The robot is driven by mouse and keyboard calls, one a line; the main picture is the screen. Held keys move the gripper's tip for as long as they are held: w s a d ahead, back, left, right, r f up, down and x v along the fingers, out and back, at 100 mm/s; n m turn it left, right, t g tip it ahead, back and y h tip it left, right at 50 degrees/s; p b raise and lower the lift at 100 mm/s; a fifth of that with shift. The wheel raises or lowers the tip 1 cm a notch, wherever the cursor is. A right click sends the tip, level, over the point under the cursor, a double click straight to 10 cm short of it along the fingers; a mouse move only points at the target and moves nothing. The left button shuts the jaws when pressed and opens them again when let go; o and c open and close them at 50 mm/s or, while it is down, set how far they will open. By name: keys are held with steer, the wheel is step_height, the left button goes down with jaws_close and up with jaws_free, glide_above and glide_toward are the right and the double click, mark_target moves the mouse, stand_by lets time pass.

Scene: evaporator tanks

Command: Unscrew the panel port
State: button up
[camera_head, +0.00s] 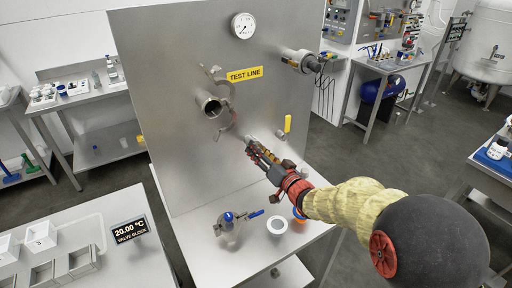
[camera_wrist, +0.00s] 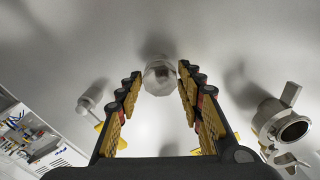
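A round, faceted metal fitting on the steel panel, which looks like the panel port (camera_wrist: 160,76), shows in the wrist view between my fingertips. My gripper (camera_wrist: 159,72) is open, with one finger to each side of the fitting. Small gaps show beside it, and I cannot tell whether the fingertips reach around it or stop just short. In the head view my gripper (camera_head: 250,143) points at the middle of the panel (camera_head: 175,130), below the TEST LINE label (camera_head: 244,74). The fitting is mostly hidden there by my gripper.
An open pipe (camera_head: 209,105) with a clamp (camera_head: 221,82) juts out left of my gripper. A small metal stub (camera_head: 280,135) and yellow handle (camera_head: 288,123) are to the right. A valve (camera_head: 230,228) and white-rimmed ring (camera_head: 277,227) lie on the bench (camera_head: 200,263) below.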

stand_by(0.3)
steer(key=m+p, duration=1)
steer(key=m, duration=0.5)
steer(key=shift+p, duration=0.4)
steer(key=c, duration=0.3)
jaws_close()
steer(key=shift+f, duration=0.1)
